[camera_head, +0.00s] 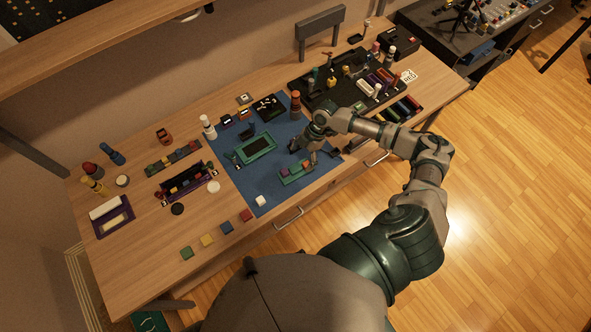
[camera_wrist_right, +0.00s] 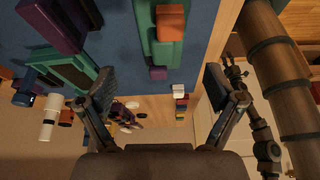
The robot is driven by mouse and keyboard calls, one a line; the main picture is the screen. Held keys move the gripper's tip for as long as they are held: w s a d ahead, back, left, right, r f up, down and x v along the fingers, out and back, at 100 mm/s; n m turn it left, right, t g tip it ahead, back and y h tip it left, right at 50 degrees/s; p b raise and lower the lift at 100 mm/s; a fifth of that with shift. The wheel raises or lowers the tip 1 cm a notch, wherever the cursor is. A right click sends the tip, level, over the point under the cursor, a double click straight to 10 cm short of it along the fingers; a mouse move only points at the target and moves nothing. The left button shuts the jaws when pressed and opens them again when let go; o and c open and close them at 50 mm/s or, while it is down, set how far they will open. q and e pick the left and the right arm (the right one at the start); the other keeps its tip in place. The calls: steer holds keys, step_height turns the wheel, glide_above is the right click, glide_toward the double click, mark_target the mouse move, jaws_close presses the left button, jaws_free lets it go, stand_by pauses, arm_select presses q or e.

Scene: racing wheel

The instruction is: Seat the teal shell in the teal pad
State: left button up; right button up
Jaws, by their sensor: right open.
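A teal frame with a dark inside, probably the pad (camera_head: 255,149), lies on the blue mat; its edge shows at left in the right wrist view (camera_wrist_right: 84,72). A smaller teal piece, perhaps the shell (camera_head: 297,174), lies near the mat's front edge with small orange and reddish blocks on it; it also shows in the wrist view (camera_wrist_right: 145,30). Which is which is not certain.
The blue mat (camera_head: 225,165) has bare room at left. A white cube (camera_head: 260,200) and several coloured squares (camera_head: 246,215) lie along the front. Bottles (camera_head: 295,104) and a dark tray (camera_head: 325,98) crowd the back right. A white bottle (camera_head: 208,127) stands at the mat's back.

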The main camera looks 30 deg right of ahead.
mark_target(297, 168)
steer(key=shift+a+f, duration=0.2)
steer(key=shift+f, duration=0.45)
steer(key=p+x, duration=0.1)
steer(key=x, duration=0.4)
steer(key=shift+s+a, duration=0.15)
steer(key=shift+a, duration=0.05)
steer(key=shift+d, duration=0.1)
steer(key=c, duration=1.3)
